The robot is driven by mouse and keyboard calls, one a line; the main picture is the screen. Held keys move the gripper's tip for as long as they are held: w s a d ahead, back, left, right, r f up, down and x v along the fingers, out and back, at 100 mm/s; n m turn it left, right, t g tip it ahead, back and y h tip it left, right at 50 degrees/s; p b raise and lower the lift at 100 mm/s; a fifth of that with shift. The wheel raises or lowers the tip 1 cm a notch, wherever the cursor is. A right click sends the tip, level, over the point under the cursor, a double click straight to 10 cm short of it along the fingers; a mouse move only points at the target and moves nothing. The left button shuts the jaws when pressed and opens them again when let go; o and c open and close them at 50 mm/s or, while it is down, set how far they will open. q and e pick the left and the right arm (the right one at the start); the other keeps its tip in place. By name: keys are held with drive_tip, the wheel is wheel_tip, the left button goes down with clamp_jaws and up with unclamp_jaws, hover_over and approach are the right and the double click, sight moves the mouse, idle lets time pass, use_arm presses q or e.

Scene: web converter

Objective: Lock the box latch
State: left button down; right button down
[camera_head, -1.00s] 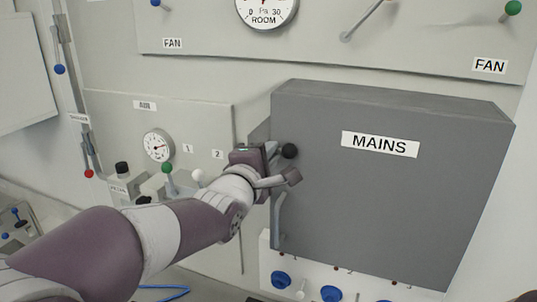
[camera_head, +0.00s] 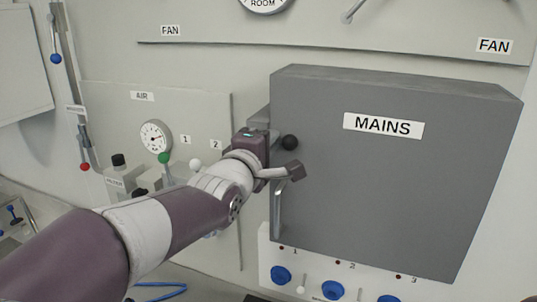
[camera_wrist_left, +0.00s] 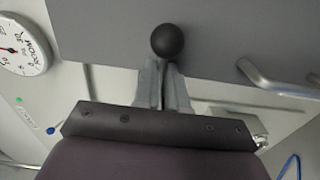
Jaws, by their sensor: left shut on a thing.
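The grey box marked MAINS (camera_head: 390,190) is on the wall at the right of the head view, with its door closed or nearly so. Its latch ends in a black ball knob (camera_head: 290,142) at the box's left edge; the ball also shows in the left wrist view (camera_wrist_left: 167,41). My left gripper (camera_head: 273,141) is at that edge. My right gripper is not in view.
A bar handle (camera_head: 277,208) runs down the box door's left edge, also seen in the wrist view (camera_wrist_left: 280,84). Blue knobs (camera_head: 332,289) sit below the box. The AIR panel with a gauge (camera_head: 155,136) and small levers lies left, behind my left arm.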

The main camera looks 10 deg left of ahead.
use_arm(q)
drive_tip(key=shift+f, duration=0.2)
drive_tip(key=c, duration=1.2)
unclamp_jaws()
drive_tip(key=shift+c, duration=0.2)
drive_tip(key=shift+o, duration=0.3)
drive_tip(key=shift+s+r, duration=0.1)
